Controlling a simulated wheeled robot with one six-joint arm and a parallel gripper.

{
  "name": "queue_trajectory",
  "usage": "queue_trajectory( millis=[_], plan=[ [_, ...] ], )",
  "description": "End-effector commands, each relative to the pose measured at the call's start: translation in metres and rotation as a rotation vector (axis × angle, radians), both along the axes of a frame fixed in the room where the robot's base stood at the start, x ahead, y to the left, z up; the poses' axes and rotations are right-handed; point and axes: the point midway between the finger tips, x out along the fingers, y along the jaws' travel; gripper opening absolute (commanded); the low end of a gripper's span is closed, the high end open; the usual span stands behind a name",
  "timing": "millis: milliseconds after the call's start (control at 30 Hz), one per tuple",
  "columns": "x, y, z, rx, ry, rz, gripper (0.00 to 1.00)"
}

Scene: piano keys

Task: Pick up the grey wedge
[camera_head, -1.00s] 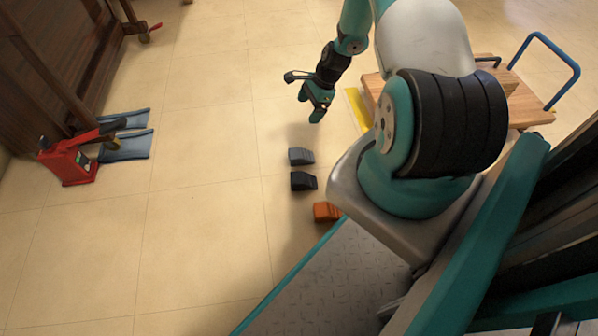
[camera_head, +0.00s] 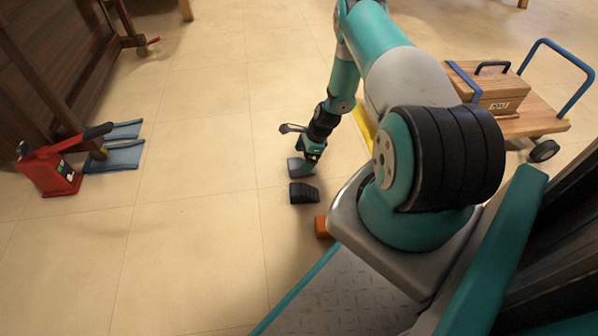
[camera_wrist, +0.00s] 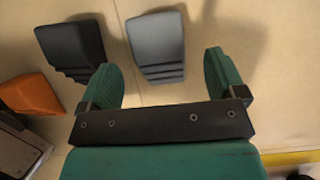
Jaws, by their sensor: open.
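The grey wedge (camera_head: 299,169) lies on the tiled floor, partly hidden by my gripper (camera_head: 311,157) in the head view. In the wrist view the grey wedge (camera_wrist: 157,45) shows almost whole, its stepped end facing my gripper. My gripper (camera_wrist: 165,72) is open and empty, with its two green fingers apart. The wedge lies ahead of the gap between the fingertips, nearer the left one. I cannot tell the exact height of the fingers above the floor.
A black wedge (camera_wrist: 72,48) lies close to the left of the grey one in the wrist view, and an orange wedge (camera_wrist: 32,93) lies beyond it. A wooden trolley (camera_head: 520,115) stands at the right. A red jack (camera_head: 50,172) stands at the far left. Floor between is clear.

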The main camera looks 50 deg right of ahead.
Motion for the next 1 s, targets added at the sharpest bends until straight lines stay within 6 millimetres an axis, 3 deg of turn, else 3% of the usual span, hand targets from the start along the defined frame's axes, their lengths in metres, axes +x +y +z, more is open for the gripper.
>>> queue_trajectory(
  millis=[400,667,767,933,1000],
  plan=[
    [0.011,0.017,-0.046,0.000,0.000,0.001,0.89],
    [0.012,0.018,-0.045,0.000,0.000,-0.001,0.89],
    [0.012,0.018,-0.045,0.000,0.000,0.000,0.71],
    [0.012,0.018,-0.045,0.000,0.000,0.000,0.32],
    [0.013,0.018,-0.045,0.000,0.000,0.000,0.30]
  ],
)
